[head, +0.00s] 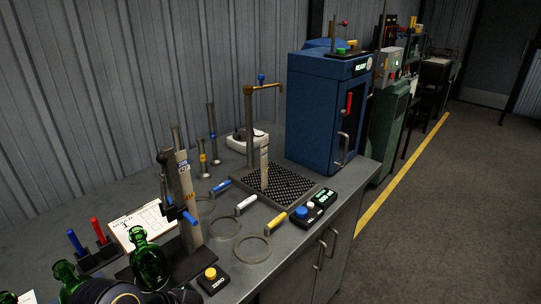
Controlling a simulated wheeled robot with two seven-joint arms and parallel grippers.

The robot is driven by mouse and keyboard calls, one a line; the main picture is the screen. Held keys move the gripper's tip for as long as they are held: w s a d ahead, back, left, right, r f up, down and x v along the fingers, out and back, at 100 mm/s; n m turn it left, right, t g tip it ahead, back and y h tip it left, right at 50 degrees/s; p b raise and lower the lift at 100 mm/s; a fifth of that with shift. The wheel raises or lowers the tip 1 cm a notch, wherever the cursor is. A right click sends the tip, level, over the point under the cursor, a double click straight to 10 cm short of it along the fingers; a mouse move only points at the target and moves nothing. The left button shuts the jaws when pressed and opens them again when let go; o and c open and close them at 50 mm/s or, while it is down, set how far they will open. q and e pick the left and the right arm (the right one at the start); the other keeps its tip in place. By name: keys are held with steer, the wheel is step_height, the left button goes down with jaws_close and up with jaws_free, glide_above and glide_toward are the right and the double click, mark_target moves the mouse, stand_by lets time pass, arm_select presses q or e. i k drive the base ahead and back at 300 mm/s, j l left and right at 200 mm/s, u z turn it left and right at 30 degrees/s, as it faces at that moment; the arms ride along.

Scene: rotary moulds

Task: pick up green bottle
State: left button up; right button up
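A green glass bottle (149,262) stands at the front left of the workbench, at the foot of a grey upright stand. Its neck points up and its lower part is partly hidden by a dark rounded part of my arm. A second green bottle (65,274) is further left, with its lower part cut off by the same dark part and the picture edge. No gripper fingers show, so I cannot see either gripper relative to the bottles.
The grey stand (188,205) with a blue handle rises right beside the nearer bottle.

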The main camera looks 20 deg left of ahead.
mark_target(148, 264)
steer(key=j+u, duration=0.1)
steer(key=u, duration=1.65)
steer(key=i+j+u, duration=0.2)
steer(key=j, duration=0.2)
steer(key=j+u, duration=0.15)
steer(key=j, duration=0.25)
steer(key=i, duration=0.05)
